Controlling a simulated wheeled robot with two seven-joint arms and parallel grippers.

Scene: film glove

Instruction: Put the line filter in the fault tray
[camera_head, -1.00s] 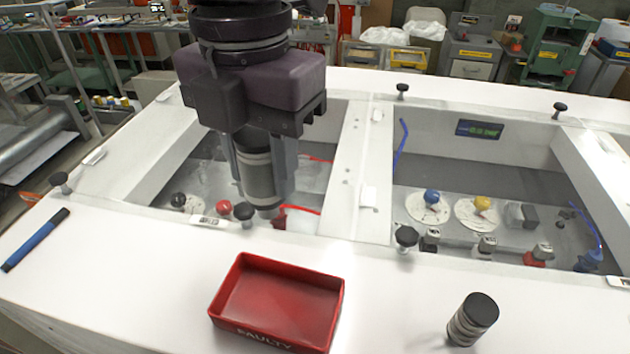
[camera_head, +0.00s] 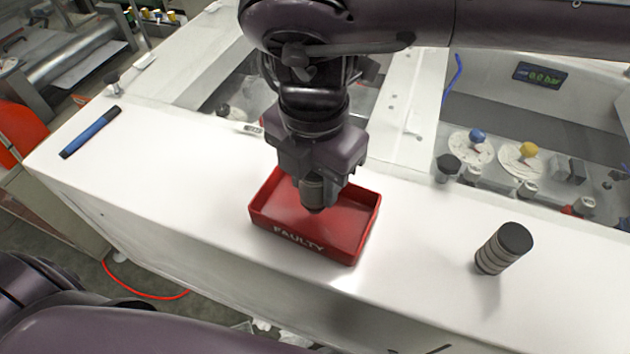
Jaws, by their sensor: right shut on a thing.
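The red fault tray (camera_head: 345,245), marked FAULTY, lies on the white front ledge, near the middle of the view. My right gripper (camera_head: 314,185) points down over the tray and is shut on the line filter (camera_head: 313,197), a dark grey cylinder. The filter is upright, its lower end within the tray's outline. I cannot tell whether it touches the tray floor. The gripper hides the filter's upper part and some of the tray's back wall. My left gripper is out of view.
A similar ridged cylinder with a black top (camera_head: 503,248) stands on the ledge to the right. A blue marker (camera_head: 90,131) lies at the left. Open bays with fittings and a small display (camera_head: 540,75) are behind.

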